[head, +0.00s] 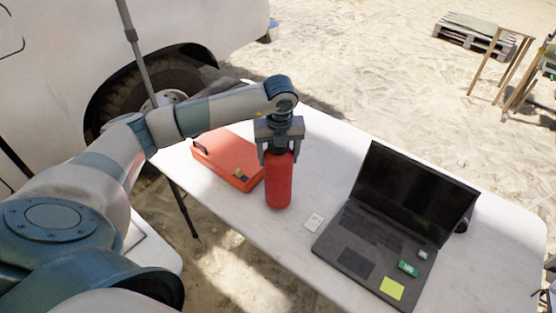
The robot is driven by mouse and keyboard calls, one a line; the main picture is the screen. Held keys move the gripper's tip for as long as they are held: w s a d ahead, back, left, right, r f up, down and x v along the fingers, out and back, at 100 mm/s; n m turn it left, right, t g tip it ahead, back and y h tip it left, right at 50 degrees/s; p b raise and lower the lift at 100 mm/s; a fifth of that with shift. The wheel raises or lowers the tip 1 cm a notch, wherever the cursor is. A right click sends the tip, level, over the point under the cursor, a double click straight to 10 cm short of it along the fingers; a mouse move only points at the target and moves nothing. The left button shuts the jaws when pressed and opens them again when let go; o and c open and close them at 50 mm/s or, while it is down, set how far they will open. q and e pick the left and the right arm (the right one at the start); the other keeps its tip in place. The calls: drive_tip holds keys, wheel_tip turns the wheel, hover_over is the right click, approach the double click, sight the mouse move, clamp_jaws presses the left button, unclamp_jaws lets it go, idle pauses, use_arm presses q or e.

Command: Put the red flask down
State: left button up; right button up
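The red flask (278,182) is upright at the middle of the white table (270,231). My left gripper (279,153) comes down on it from above, with its fingers on either side of the flask's upper part. The gripper looks shut on the flask, and its top is hidden between the fingers. The flask's base appears at or very near the tabletop; I cannot tell whether it touches. My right gripper is not in view.
An orange case (226,157) lies just left of the flask. A white vehicle (60,70) stands behind at left.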

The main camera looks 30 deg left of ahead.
use_arm(q)
drive_tip(key=shift+f+p, duration=0.45)
drive_tip(key=shift+f, duration=0.85)
drive_tip(key=o, duration=2.1)
